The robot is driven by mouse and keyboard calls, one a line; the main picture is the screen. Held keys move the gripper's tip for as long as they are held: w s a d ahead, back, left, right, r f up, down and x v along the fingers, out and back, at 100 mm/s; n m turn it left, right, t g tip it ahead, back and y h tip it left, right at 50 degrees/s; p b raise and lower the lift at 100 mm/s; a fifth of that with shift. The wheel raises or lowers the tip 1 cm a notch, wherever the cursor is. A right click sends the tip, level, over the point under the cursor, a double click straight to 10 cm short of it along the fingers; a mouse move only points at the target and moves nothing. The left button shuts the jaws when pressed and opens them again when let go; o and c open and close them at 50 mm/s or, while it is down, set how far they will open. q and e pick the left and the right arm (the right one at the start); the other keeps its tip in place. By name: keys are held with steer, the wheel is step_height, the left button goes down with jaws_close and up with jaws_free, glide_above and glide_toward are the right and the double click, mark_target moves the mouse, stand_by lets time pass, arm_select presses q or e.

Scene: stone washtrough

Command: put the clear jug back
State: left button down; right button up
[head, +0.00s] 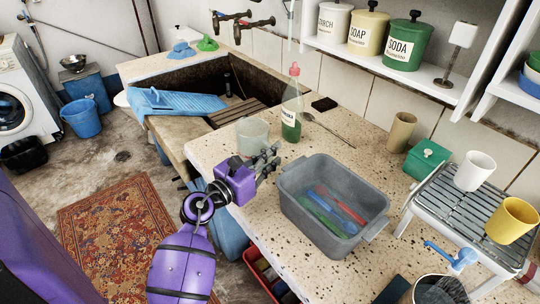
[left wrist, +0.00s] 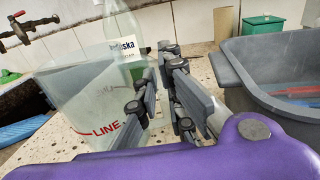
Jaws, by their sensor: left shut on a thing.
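The clear jug (head: 252,136) is a translucent, upright vessel near the front edge of the speckled counter, left of the grey tub. In the left wrist view the jug (left wrist: 85,100) shows a red line mark with lettering. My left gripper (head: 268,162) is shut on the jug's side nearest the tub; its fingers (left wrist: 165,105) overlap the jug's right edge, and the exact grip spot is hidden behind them. I cannot tell whether the jug's base touches the counter. My right gripper is not in view.
A green-filled bottle (head: 291,110) with a red cap stands just behind the jug. The grey tub (head: 290,190) is close right of my gripper. A spoon (head: 328,128) lies behind, and the stone sink (head: 190,75) is to the left. Some counter (head: 350,150) behind the tub is bare.

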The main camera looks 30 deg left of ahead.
arm_select(q)
steer(key=shift+f, duration=0.1)
steer(key=c, duration=2)
jaws_free()
steer(key=shift+o, duration=0.7)
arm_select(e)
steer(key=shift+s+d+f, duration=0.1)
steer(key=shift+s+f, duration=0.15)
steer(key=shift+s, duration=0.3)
